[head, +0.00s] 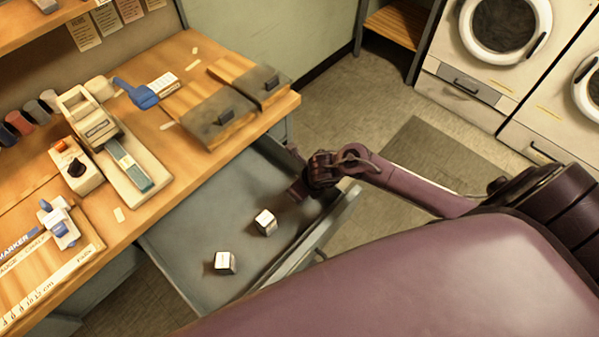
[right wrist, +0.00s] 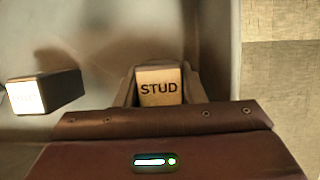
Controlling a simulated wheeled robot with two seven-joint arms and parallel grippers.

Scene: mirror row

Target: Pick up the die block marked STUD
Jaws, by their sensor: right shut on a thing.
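The die block marked STUD (right wrist: 160,88) is between the fingers of my right gripper (right wrist: 160,92) in the right wrist view, with its lettered face toward the camera. The gripper is shut on it. In the head view my right gripper (head: 300,188) is at the right end of the open drawer, and the STUD block is hidden there by the gripper. I cannot tell whether the block touches the drawer floor. My left gripper is not in view.
Two other white blocks lie in the open drawer (head: 185,255): one in the middle (head: 265,222) and one nearer the front (head: 224,263). A wooden workbench (head: 180,200) with tools is above the drawer. White washing machines (head: 480,85) stand at the back right.

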